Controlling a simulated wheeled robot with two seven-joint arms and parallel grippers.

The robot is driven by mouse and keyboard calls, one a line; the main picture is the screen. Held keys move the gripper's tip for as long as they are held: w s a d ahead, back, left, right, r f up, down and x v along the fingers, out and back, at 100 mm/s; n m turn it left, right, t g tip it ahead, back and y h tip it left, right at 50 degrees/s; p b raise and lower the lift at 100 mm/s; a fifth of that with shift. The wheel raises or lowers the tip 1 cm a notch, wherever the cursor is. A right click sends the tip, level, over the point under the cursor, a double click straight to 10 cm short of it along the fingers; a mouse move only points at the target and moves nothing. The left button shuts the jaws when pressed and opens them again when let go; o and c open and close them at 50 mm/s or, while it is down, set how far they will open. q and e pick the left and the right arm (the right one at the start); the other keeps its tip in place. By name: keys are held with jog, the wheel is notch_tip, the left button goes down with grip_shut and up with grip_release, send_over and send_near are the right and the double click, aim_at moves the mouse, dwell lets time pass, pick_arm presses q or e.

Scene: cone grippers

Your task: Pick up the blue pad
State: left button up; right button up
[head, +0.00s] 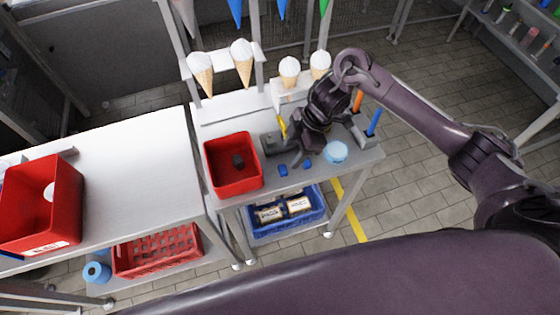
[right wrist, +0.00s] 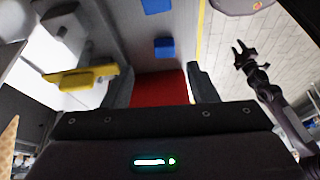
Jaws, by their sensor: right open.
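Two small blue pads lie on the grey bench top in the head view, a left one (head: 283,170) and a right one (head: 308,163). Two blue pieces also show at the top of the right wrist view, one at the edge (right wrist: 157,6) and one nearer (right wrist: 164,47). My right gripper (head: 292,147) is open and empty, just behind the pads in the head view. Its fingers (right wrist: 160,88) show in the wrist view with a red surface between them. A dark gripper, seemingly my left (right wrist: 243,57), shows small at the right there; its opening is unclear.
A red bin (head: 233,190) with a dark item stands left of the pads. A light-blue round item (head: 335,152) is to their right. Ice-cream cones (head: 242,62) stand in a rack behind. A yellow piece (right wrist: 80,77) sits beside my right gripper.

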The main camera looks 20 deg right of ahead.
aim_at(283, 168)
jog(key=f, duration=0.1)
jog(key=s+a+f, duration=0.1)
jog(key=shift+s+a+f, duration=0.1)
jog(key=shift+a+f, duration=0.2)
jog(key=shift+f, duration=0.05)
jog(key=shift+w+p+x, duration=0.25)
jog(key=shift+p+x, duration=0.05)
jog(key=shift+x, duration=0.85)
jog(key=shift+w+f, duration=0.1)
jog(key=shift+f, duration=0.45)
jog(key=c, duration=1)
pick_arm(q)
jog(key=shift+s+r, duration=0.15)
jog(key=shift+s, duration=0.8)
pick_arm(e)
jog(key=shift+r, duration=0.2)
jog(key=shift+c, duration=0.2)
